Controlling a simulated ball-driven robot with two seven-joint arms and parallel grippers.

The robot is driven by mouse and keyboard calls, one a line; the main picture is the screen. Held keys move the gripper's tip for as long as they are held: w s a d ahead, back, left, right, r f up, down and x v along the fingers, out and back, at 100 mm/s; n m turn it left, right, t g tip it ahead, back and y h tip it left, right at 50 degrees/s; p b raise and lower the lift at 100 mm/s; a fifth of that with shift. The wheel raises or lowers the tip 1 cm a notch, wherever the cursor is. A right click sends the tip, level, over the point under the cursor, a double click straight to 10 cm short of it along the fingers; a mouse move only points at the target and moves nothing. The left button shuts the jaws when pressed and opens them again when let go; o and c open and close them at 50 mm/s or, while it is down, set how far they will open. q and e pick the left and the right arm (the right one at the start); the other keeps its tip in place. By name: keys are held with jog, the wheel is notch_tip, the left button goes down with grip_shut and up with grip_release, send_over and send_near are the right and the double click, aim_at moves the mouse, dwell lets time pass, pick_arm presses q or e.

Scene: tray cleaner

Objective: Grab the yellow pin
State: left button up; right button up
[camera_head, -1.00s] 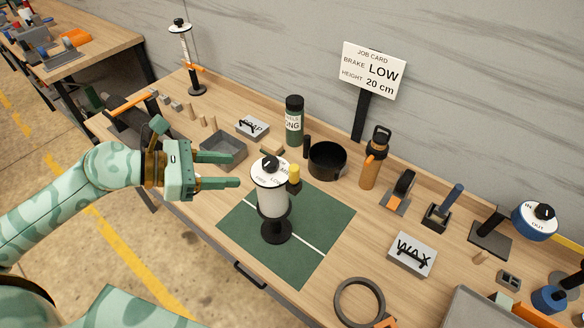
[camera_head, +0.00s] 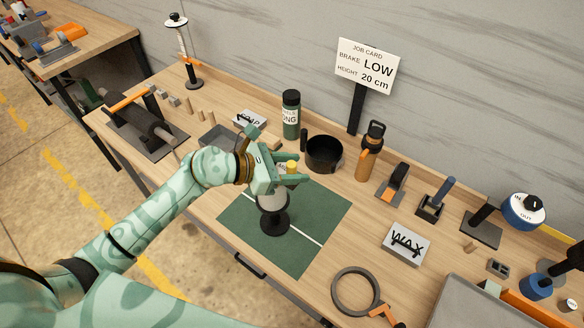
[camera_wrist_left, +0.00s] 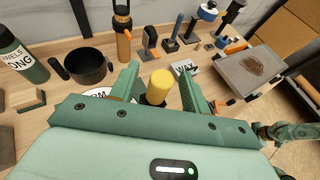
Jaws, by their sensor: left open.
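The yellow pin (camera_head: 292,167) stands upright at the top edge of the white cylindrical device with a black base (camera_head: 275,222), which stands on a green mat (camera_head: 318,217). My left gripper (camera_head: 290,173) is open, at the top of this device, and hides much of its white top. In the left wrist view the yellow pin (camera_wrist_left: 159,86) is between the two open green fingers (camera_wrist_left: 161,88), with a visible gap to the right finger. I cannot tell if the left finger touches it.
A black pot (camera_head: 325,154), a dark green bottle (camera_head: 290,115) and an orange bottle (camera_head: 368,152) stand behind the mat. A WAX block (camera_head: 406,244) and a dark ring (camera_head: 357,290) are to the right. The mat's front part is clear.

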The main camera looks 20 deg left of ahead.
pick_arm(q)
jog(key=shift+a, duration=0.1)
grip_shut()
